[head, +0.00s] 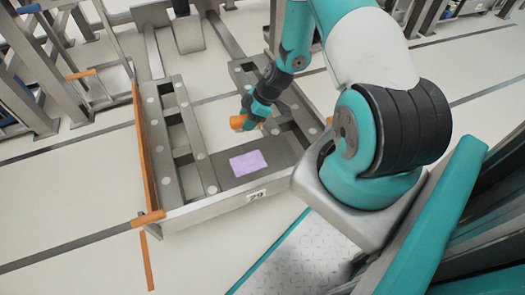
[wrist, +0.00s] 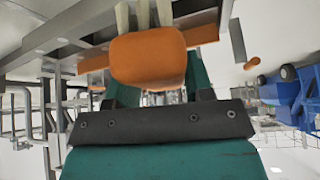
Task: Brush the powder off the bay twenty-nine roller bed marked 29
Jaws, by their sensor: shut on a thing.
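The roller bed (head: 178,210) stands low on the floor in the head view, with a small plate marked 29 (head: 257,195) on its near side. A pale purple rectangular patch of powder (head: 248,162) lies on its dark near deck. My gripper (head: 249,116) is shut on an orange brush (head: 237,122), above the bed and beyond the powder, apart from it. In the wrist view, the brush (wrist: 148,58) sits between my gripper's teal fingers (wrist: 150,97), with pale bristles (wrist: 143,14) at the top edge. The bristle tips are cut off.
An orange rail (head: 143,150) runs along the bed's left side, with an orange-ended bar (head: 148,218) at its near left corner. Metal racks (head: 30,75) stand at the back left. Pale floor (head: 75,180) is clear on the left. A blue machine (wrist: 290,92) shows at right in the wrist view.

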